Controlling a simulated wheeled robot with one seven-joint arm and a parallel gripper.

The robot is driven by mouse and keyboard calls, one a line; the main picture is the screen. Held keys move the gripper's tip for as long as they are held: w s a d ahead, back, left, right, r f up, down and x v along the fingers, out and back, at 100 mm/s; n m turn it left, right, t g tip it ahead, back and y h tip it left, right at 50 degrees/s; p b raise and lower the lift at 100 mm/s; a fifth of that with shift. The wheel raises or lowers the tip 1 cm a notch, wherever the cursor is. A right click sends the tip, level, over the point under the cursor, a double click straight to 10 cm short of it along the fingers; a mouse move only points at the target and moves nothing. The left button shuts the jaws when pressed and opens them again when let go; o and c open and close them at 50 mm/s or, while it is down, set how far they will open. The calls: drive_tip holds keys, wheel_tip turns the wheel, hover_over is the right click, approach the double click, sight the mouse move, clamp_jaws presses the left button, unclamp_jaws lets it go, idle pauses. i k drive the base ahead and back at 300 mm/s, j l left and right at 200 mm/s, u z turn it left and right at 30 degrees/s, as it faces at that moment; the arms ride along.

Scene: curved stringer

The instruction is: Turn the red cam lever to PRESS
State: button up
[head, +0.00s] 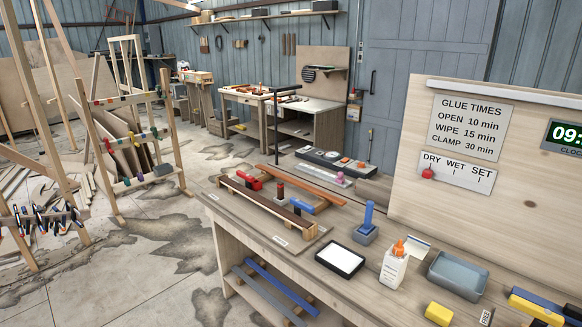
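A red lever-like piece (248,183) sits at the far left end of a long dark bar (268,204) on the workbench. The bar lies in a pale wooden jig board (270,222). A small dark red upright piece (280,190) stands near the middle of the bar, and a blue lever-like piece (301,207) lies at its right. I cannot tell for sure which red piece is the cam lever, and no PRESS mark is legible. The lever's setting is too small to read. My gripper is not in view.
The workbench (352,222) also holds a black-rimmed white tray (340,259), a blue-handled tool (367,220), a glue bottle (394,266), a grey tub (458,272) and a yellow sponge-like block (439,314). A sign board (400,160) stands behind. Open floor (170,270) lies left.

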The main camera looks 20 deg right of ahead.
sight(250, 179)
drive_tip(key=i+j+u, duration=0.5)
drive_tip(key=i, duration=0.35)
drive_tip(key=i+j+u, duration=0.1)
drive_tip(key=i+u, duration=0.3)
drive_tip(key=i, duration=2.5)
drive_tip(key=i+z, duration=0.35)
drive_tip(key=i, duration=0.15)
drive_tip(key=i+j+z, duration=0.1)
drive_tip(key=i+z, duration=0.3)
drive_tip(key=i+j+z, duration=0.35)
drive_tip(key=i, duration=0.2)
drive_tip(key=i+l+z, duration=0.2)
drive_tip(key=z, duration=0.3)
drive_tip(key=i+l+z, duration=0.1)
drive_tip(key=i+z, duration=0.6)
drive_tip(key=z, duration=0.3)
drive_tip(key=i+l+z, duration=0.15)
drive_tip(key=i+l, duration=0.5)
drive_tip(key=i, duration=0.1)
